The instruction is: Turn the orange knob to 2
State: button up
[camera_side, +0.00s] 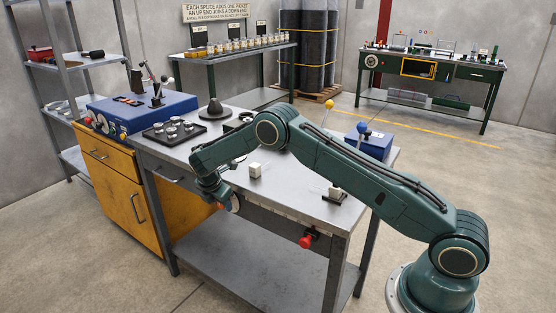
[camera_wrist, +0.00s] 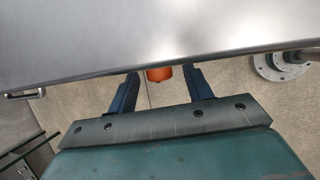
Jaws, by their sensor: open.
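In the wrist view an orange knob (camera_wrist: 159,74) shows just below the table's front edge, between my two dark fingers. In the side view a small orange part (camera_side: 221,205) shows at the front of the bench beside my gripper (camera_side: 230,203), probably the same knob, mostly hidden by the arm's end. My gripper (camera_wrist: 162,80) is open, with a finger on each side of the knob and a visible gap on both sides. I cannot tell how far the fingertips are from it in depth. No scale or number 2 is readable, and the knob's pointer is not visible.
The grey metal bench (camera_side: 285,190) overhangs the knob. A red knob (camera_side: 305,241) projects from its front further right. The floor in front is clear.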

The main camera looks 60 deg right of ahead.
jog(key=shift+f, duration=0.15)
jog(key=c, duration=1)
jog(key=shift+o, duration=0.2)
jog(key=shift+s+d+t, duration=0.15)
jog(key=shift+t, duration=0.55)
jog(key=shift+s+f+m+t, duration=0.1)
jog(key=shift+m+t, duration=0.1)
jog(key=shift+t, duration=0.55)
jog(key=shift+s+f+m+t, duration=0.1)
jog(key=shift+m+t, duration=0.1)
jog(key=shift+t, duration=0.55)
